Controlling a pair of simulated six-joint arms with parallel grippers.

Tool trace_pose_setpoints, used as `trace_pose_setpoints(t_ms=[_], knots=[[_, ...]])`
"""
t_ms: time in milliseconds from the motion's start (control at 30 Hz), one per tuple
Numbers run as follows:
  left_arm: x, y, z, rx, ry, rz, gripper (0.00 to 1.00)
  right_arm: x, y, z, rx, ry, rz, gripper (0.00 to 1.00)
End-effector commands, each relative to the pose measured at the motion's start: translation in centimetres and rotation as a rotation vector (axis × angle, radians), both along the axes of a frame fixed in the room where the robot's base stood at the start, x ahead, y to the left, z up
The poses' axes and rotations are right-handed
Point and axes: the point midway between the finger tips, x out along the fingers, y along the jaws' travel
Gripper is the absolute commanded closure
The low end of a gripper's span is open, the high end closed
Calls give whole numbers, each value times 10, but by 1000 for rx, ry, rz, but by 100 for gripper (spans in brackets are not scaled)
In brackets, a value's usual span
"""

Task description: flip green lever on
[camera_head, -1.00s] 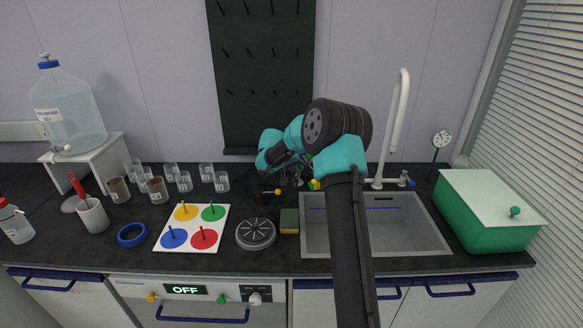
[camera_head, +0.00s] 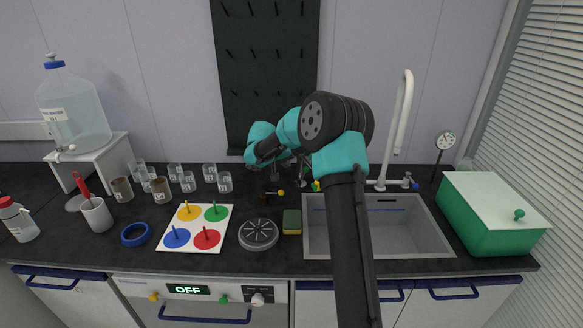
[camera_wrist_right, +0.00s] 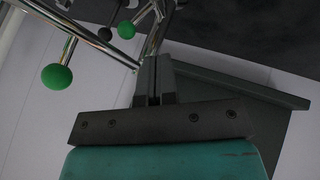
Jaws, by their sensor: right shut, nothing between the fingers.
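Two green ball knobs on metal rods show in the right wrist view, a nearer one (camera_wrist_right: 56,76) at the left and a farther one (camera_wrist_right: 126,29) at the top. In the head view my right arm hides much of that area, and only a small green and yellow bit (camera_head: 316,185) shows below it. My right gripper (camera_head: 274,172) is at the back of the bench, and its shut, empty fingers (camera_wrist_right: 154,80) are right of the nearer knob, apart from it. A green knob (camera_head: 223,298) also sits on the front panel, whose display (camera_head: 188,289) reads OFF. My left gripper is out of view.
A yellow-tipped lever (camera_head: 281,193) stands just below my right gripper. The sink (camera_head: 420,243) with its tap (camera_head: 402,125) lies to the right. Glass beakers (camera_head: 188,181), a colored-peg board (camera_head: 168,215) and a round grey disc (camera_head: 258,234) lie to the left.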

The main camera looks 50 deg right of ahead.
Motion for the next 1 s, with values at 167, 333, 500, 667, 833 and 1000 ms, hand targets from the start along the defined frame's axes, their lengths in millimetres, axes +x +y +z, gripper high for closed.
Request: trace_pose_setpoints(t_ms=[167, 333, 500, 667, 833, 1000], knots=[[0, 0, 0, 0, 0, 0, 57, -3, 19, 30, -1, -1, 2, 100], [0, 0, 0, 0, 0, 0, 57, -6, 29, 47, 1, 0, 1, 100], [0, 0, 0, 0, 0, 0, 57, -7, 33, 53, 1, 2, 1, 100], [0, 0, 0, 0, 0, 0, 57, -7, 33, 53, 1, 2, 1, 100], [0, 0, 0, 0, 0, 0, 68, -6, 36, 50, 8, 3, 4, 100], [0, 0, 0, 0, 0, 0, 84, 8, 69, 29, 92, 17, 49, 100]])
